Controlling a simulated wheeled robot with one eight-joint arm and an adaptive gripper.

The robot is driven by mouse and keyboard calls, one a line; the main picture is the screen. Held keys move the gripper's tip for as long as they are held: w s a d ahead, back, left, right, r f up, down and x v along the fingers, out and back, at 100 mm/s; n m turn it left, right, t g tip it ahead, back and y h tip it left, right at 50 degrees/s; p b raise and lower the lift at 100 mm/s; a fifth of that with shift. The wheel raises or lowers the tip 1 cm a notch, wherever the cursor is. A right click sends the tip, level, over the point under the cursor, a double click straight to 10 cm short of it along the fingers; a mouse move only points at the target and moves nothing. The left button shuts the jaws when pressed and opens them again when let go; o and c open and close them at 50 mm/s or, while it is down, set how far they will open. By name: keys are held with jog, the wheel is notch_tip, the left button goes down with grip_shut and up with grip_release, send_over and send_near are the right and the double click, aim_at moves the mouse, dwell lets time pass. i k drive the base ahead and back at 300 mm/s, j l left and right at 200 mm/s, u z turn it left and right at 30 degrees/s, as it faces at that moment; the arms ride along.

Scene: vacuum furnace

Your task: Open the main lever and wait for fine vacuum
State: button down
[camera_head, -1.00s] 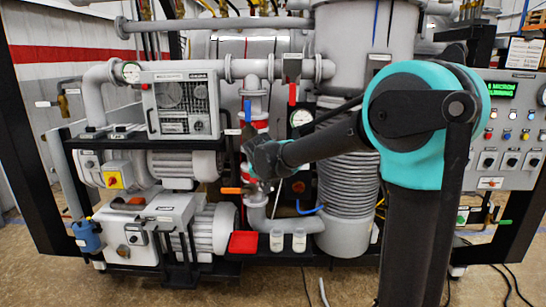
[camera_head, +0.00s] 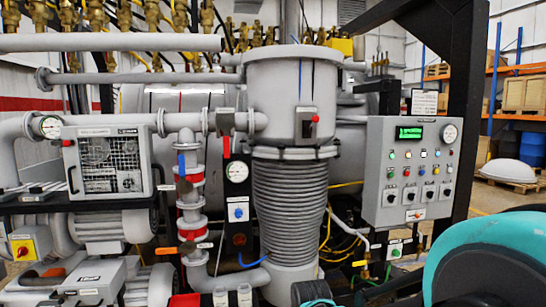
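The vacuum furnace's pipework and levers fill the left and middle of the head view. A red-handled lever (camera_head: 226,147) hangs down below a grey valve body (camera_head: 226,122) on the upper pipe. A blue lever (camera_head: 181,164) points down on the vertical pipe, and an orange lever (camera_head: 166,251) lies level lower down. I cannot tell which is the main lever. The control panel (camera_head: 375,190) has a lit green display (camera_head: 409,133), its text too small to read. My teal arm shows at lower right; my gripper's fingers are not visible.
The ribbed column (camera_head: 290,205) stands in the middle, with a round gauge (camera_head: 236,172) left of it. A black frame post (camera_head: 470,110) stands right of the panel. Pumps (camera_head: 113,228) fill the lower left. Shelving (camera_head: 510,85) is behind at right.

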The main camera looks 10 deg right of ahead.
aim_at(315, 118)
jog(key=i+l+z, duration=0.2)
jog(key=z, duration=0.3)
jog(key=i+z, duration=0.35)
jog(key=z, duration=0.15)
jog(key=i+z, duration=0.45)
jog(key=k, duration=0.1)
